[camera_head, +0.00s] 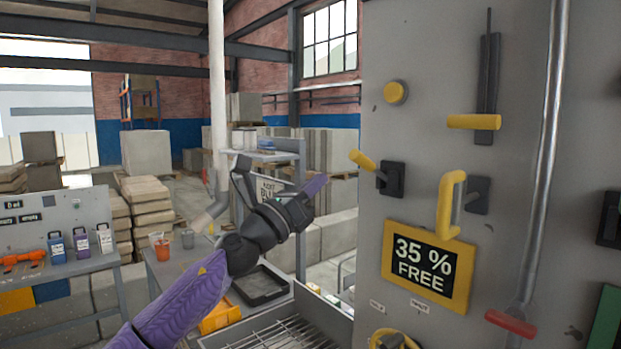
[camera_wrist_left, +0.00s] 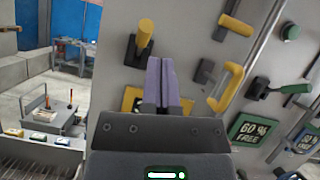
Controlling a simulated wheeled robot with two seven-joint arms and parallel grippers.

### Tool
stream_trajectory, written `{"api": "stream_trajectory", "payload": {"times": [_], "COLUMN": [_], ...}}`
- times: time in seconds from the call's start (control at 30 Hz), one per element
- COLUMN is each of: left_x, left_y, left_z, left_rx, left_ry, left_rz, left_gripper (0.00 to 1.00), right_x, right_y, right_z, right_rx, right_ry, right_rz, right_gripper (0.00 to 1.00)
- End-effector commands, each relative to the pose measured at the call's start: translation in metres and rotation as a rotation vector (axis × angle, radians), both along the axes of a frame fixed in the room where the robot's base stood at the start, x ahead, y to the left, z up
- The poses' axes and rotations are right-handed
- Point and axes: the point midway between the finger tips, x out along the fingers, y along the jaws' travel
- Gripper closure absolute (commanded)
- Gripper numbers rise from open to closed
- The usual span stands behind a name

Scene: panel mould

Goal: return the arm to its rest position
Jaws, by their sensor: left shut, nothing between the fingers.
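My left arm reaches in from the lower left in the head view. Its gripper (camera_head: 316,185) points right, towards the grey panel (camera_head: 375,60). The purple fingers are together and empty; they also show side by side in the left wrist view (camera_wrist_left: 162,80). In the head view the fingertips appear just left of the panel, below a yellow-handled lever (camera_head: 362,160). In the wrist view a yellow-handled lever (camera_wrist_left: 146,32) stands just above the fingertips. I cannot tell the exact gap. My right gripper is in neither view.
The panel carries a yellow knob (camera_head: 396,92), a yellow loop handle (camera_head: 451,205), a 35 % FREE sign (camera_head: 425,265) and a red-handled lever (camera_head: 510,323). A wire rack (camera_head: 285,338) and a black tray (camera_head: 262,285) lie below the arm. A bench (camera_head: 75,268) stands left.

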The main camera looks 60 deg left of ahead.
Motion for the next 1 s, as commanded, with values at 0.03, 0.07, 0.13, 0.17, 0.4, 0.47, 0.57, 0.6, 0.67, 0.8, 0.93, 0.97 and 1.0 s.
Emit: {"api": "stream_trajectory", "payload": {"times": [0.03,0.07,0.13,0.17,0.4,0.47,0.57,0.6,0.67,0.8,0.93,0.97,1.0], "left_x": [-0.004,-0.005,-0.008,-0.008,-0.008,-0.008,-0.008,-0.009,-0.015,-0.041,-0.072,-0.079,-0.088], "left_y": [0.000,-0.001,-0.001,-0.001,-0.001,0.000,0.005,0.005,-0.002,-0.057,-0.135,-0.153,-0.177], "left_z": [0.003,0.003,0.003,0.003,0.002,-0.005,-0.056,-0.091,-0.154,-0.288,-0.367,-0.379,-0.392], "left_rx": [0.000,0.001,0.002,0.002,0.001,-0.033,-0.307,-0.497,-0.823,-1.519,-1.988,-2.071,-2.172], "left_ry": [0.002,0.002,0.003,0.003,0.002,0.001,-0.013,-0.023,-0.038,-0.045,-0.010,0.002,0.023], "left_rz": [0.001,0.001,0.002,0.002,0.002,0.002,0.004,0.016,0.053,0.228,0.444,0.493,0.560], "left_gripper": [1.00,1.00,1.00,1.00,1.00,1.00,1.00,1.00,1.00,1.00,1.00,1.00,1.00], "right_x": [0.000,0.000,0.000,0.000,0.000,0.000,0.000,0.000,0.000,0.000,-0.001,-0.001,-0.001], "right_y": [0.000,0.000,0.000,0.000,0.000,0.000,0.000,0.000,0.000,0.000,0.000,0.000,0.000], "right_z": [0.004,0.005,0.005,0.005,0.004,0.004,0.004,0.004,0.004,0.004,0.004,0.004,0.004], "right_rx": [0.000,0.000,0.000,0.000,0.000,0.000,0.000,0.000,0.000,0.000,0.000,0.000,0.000], "right_ry": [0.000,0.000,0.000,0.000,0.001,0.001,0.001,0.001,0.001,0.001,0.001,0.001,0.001], "right_rz": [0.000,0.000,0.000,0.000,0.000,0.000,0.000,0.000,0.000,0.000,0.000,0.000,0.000], "right_gripper": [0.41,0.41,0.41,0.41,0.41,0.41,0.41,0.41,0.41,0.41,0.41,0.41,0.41]}}
